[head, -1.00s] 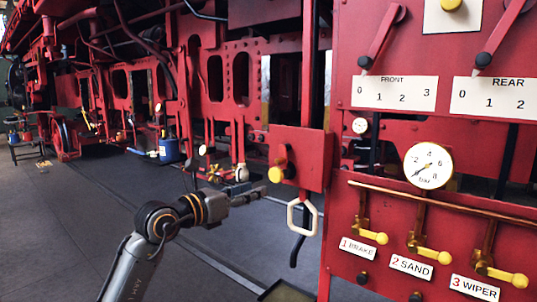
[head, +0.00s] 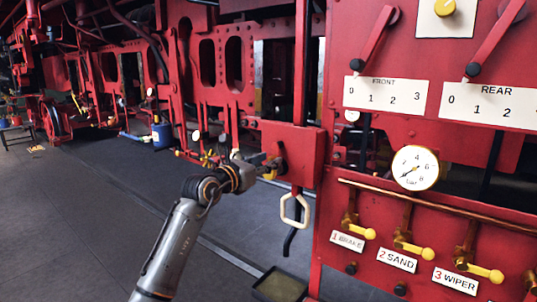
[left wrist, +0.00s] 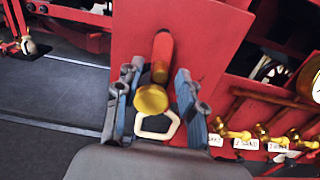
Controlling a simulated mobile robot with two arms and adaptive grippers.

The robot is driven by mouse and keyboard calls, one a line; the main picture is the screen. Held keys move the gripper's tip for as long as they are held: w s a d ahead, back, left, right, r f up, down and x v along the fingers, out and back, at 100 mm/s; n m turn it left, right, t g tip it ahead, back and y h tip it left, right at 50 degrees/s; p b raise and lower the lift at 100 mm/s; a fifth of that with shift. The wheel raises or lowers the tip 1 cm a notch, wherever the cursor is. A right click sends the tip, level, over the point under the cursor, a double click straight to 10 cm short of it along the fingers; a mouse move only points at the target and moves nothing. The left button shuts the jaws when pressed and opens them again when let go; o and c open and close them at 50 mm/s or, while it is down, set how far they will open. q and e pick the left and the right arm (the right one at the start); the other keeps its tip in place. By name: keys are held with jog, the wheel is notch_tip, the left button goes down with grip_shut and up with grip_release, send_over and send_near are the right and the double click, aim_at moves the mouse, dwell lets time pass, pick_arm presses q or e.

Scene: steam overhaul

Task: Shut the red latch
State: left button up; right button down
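A red panel (head: 303,140) carries a short red lever (left wrist: 163,52) with a yellow ball knob (left wrist: 151,100); this appears to be the red latch. In the head view my left gripper (head: 268,165) is at the panel's left side and partly covers the lever. In the left wrist view my left gripper (left wrist: 156,85) is open, with one finger on each side of the lever and knob. My right gripper is not in view.
A cream ring handle (head: 296,210) hangs just below the panel. To the right, a red control board holds a pressure gauge (head: 415,168), levers and yellow-handled valves (head: 410,246). A dark tray (head: 279,286) lies on the floor. The floor at left is mostly clear.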

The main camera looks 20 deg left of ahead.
pick_arm(q)
jog(key=shift+w+d, duration=0.2)
jog(key=shift+w, duration=0.25)
grip_shut()
jog(key=shift+a+f+m+b, duration=0.1)
jog(key=shift+a+m+b, duration=0.1)
jog(key=shift+m+b, duration=0.55)
grip_release()
